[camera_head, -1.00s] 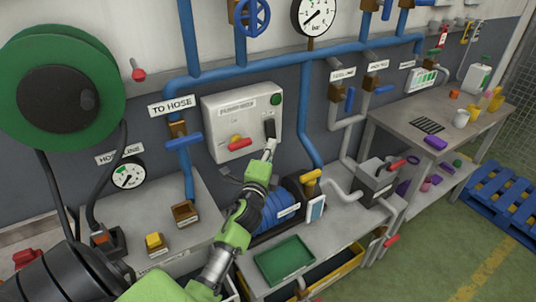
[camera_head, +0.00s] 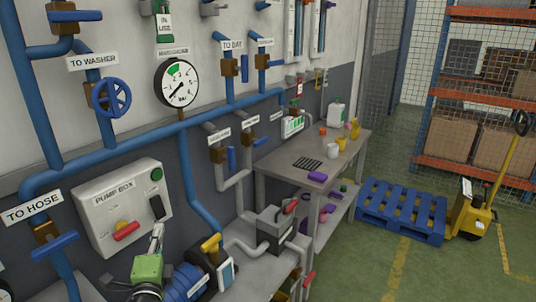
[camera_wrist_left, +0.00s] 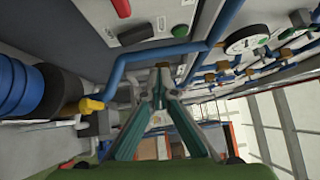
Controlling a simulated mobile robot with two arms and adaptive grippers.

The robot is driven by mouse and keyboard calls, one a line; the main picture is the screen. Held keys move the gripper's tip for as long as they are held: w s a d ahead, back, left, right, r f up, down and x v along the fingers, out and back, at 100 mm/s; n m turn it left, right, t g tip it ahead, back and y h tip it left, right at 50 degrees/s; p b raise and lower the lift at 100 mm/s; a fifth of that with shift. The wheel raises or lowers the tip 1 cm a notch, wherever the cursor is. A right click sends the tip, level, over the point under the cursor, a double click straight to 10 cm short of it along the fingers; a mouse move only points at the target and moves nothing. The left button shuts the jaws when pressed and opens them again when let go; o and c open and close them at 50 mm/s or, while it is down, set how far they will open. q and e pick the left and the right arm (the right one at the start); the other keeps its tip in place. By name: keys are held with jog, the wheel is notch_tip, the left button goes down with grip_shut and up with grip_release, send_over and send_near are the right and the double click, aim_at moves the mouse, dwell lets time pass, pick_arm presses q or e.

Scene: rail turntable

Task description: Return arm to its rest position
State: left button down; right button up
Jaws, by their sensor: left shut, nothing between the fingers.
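My left gripper (camera_head: 157,232) shows in the head view at the lower left, in front of the lower right part of the pump box (camera_head: 122,212). Its fingers point up and are shut with nothing between them. The green wrist part of my left arm (camera_head: 147,268) is below it. In the left wrist view the fingers (camera_wrist_left: 162,88) come together at the tip, empty. The pump box has a red handle (camera_head: 126,231), a black switch (camera_head: 157,207) and a green button (camera_head: 156,174). Whether the fingertips touch the box, I cannot tell. My right gripper is not in view.
Blue pipes (camera_head: 190,180) with valves run along the wall. A workbench (camera_head: 330,165), a blue pallet (camera_head: 400,211) and a yellow pallet truck (camera_head: 472,212) stand farther right.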

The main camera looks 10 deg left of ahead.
pick_arm(q)
jog(key=s+d+f+n+g+h, duration=0.2)
jog(key=s+d+f+n+g, duration=0.25)
jog(key=s+f, duration=0.35)
jog(key=s+d+f+n+g+h, duration=0.1)
jog(key=s+d+f+n+g, duration=0.35)
jog(key=s+f, duration=0.3)
jog(key=s+d+f+n+g+h, duration=0.2)
jog(key=s+d+g, duration=0.1)
jog(key=s+d, duration=0.4)
jog(key=s+d+f+n+g+h, duration=0.1)
jog(key=s+d+f+g+h, duration=0.1)
jog(key=s+d, duration=0.5)
jog(key=s+a+f+g+b, duration=0.1)
jog(key=s+f, duration=0.1)
jog(key=f, duration=1.2)
jog(key=s+a+f+b, duration=0.1)
jog(key=s+a+f, duration=0.1)
jog(key=f, duration=1.2)
jog(key=s+a+f+g+b, duration=0.1)
jog(key=s+a+f, duration=0.1)
jog(key=s+f, duration=1.5)
jog(key=shift+a+f, duration=0.3)
jog(key=shift+f, duration=0.1)
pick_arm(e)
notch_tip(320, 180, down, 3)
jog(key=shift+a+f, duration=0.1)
